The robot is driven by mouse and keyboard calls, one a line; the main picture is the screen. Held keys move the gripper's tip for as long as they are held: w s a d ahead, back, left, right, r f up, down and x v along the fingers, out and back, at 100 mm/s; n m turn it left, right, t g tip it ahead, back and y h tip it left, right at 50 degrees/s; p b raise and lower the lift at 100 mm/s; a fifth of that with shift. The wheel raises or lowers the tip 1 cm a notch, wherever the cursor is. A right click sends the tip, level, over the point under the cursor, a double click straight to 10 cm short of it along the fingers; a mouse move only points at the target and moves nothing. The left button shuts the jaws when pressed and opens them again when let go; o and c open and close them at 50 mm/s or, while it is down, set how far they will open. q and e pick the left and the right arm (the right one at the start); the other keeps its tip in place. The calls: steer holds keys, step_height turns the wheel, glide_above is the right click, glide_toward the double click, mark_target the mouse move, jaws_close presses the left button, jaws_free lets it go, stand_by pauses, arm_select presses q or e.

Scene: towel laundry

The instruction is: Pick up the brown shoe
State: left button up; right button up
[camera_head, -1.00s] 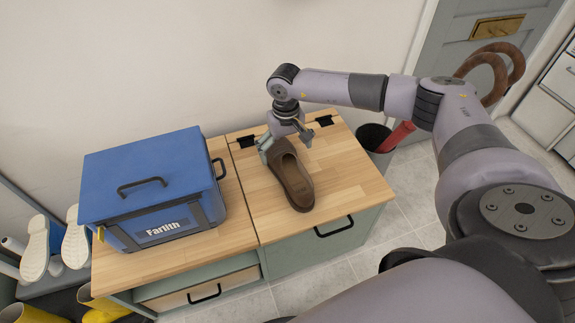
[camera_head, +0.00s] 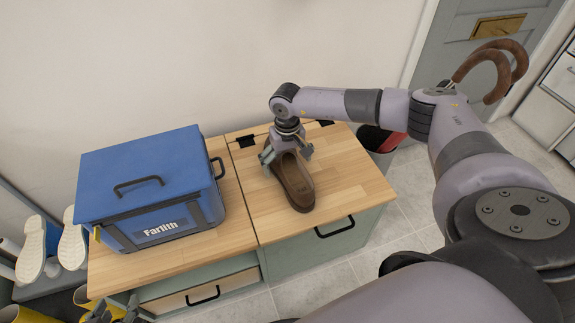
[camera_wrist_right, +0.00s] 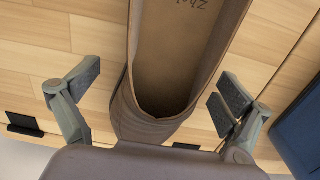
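The brown shoe (camera_head: 296,189) lies on the wooden cabinet top, toe toward the front edge and heel toward the wall. My right gripper (camera_head: 287,156) is over its heel end, pointing down, with one finger on each side. In the right wrist view the shoe (camera_wrist_right: 178,50) passes between the spread fingers of my right gripper (camera_wrist_right: 157,90), with gaps on both sides. The gripper is open and holds nothing. My left gripper (camera_head: 108,312) shows only partly at the bottom left edge; its finger state is unclear.
A blue lidded box (camera_head: 150,190) labelled "Farlith" stands left of the shoe on the wooden top (camera_head: 345,180). A dark bin (camera_head: 378,140) with a red item is behind right. White shoes (camera_head: 32,249) and yellow boots are at far left. The top right of the shoe is clear.

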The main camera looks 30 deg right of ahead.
steer(key=c, duration=1.5)
steer(key=shift+c, duration=0.3)
steer(key=shift+r, duration=0.15)
